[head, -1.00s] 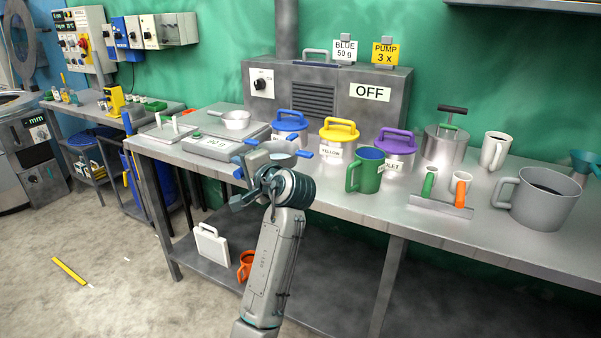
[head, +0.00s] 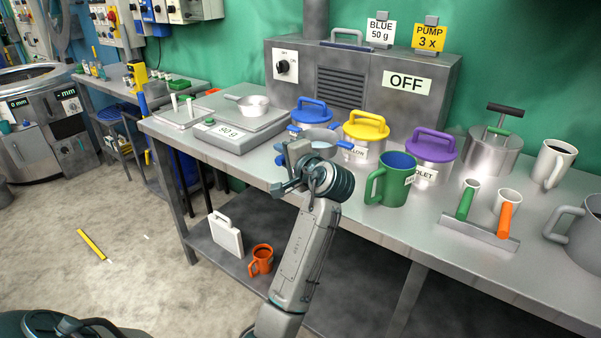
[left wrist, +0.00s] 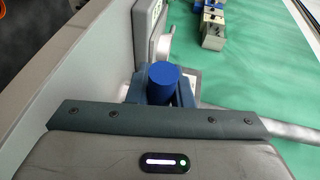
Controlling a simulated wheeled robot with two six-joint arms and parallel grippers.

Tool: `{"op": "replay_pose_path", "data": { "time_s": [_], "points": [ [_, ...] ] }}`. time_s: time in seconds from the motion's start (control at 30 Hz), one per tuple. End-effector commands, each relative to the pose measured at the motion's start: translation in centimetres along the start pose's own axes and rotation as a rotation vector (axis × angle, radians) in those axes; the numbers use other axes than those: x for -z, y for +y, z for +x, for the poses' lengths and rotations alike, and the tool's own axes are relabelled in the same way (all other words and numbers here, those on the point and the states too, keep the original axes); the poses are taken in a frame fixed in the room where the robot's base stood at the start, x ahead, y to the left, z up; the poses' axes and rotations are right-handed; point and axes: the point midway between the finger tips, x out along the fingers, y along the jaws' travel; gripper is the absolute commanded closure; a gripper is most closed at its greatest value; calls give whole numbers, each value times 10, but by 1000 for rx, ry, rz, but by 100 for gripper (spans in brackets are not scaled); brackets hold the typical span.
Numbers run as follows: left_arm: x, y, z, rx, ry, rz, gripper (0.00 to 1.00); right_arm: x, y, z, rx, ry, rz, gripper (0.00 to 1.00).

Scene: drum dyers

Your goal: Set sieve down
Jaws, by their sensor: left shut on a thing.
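The sieve (head: 318,137), a shallow grey bowl with blue handles, is in front of the blue-lidded tin in the head view. My left gripper (head: 293,166) is shut on one blue handle. The handle's round blue end (left wrist: 163,82) shows between the fingers in the left wrist view. The sieve appears held over the bench (head: 235,160) near its front edge; I cannot tell its exact height. My arm and gripper hide part of it. My right gripper is in neither view.
Behind the sieve stand tins with blue (head: 311,108), yellow (head: 366,125) and purple lids (head: 432,145). A green mug (head: 389,184) is to the right. A scale (head: 228,140) bearing a small pan (head: 253,105) is to the left. An orange mug (head: 261,260) sits on the lower shelf.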

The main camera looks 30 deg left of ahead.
Motion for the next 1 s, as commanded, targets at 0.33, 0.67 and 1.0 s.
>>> {"op": "replay_pose_path", "data": {
  "time_s": [0.33, 0.67, 1.0],
  "points": [
    [-3, 38, 7, 1, -1, 0, 100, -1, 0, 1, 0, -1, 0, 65],
    [-5, 67, 12, 2, 0, -2, 100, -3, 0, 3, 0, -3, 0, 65],
    [-6, 69, 12, 1, 0, -1, 59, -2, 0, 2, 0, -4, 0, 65]
  ]
}}
